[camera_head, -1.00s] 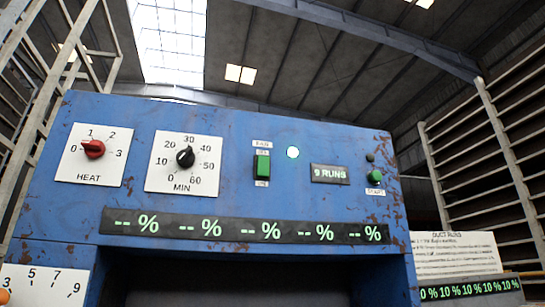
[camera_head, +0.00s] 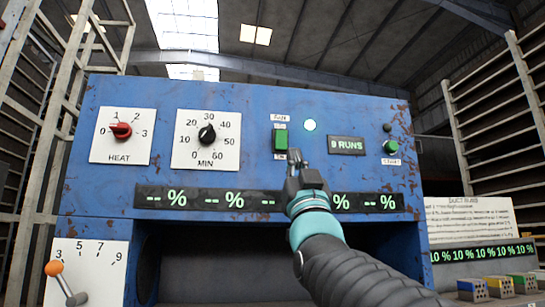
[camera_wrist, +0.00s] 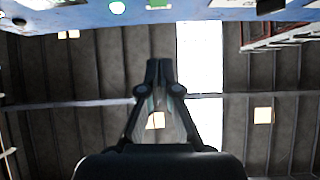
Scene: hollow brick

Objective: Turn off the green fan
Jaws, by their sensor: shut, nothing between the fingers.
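The green fan switch (camera_head: 280,139) is a green rocker in a dark frame on the blue panel (camera_head: 250,120), with small labels above and below. Its green part sits low in the frame. A round white-green lamp (camera_head: 311,125) glows to its right. My gripper (camera_head: 296,160) is shut and empty, with its tips just below and right of the switch in the head view. I cannot tell whether they touch the panel. In the wrist view my gripper (camera_wrist: 160,68) points toward the panel, and the green switch (camera_wrist: 158,4) shows at the top edge, apart from the tips.
The panel also has a red heat knob (camera_head: 121,131), a black minute knob (camera_head: 207,134), a "9 RUNS" display (camera_head: 346,145) and a green round button (camera_head: 390,147). An orange-tipped lever (camera_head: 55,268) is at lower left. A notice board (camera_head: 468,222) and colored blocks (camera_head: 497,286) are at right.

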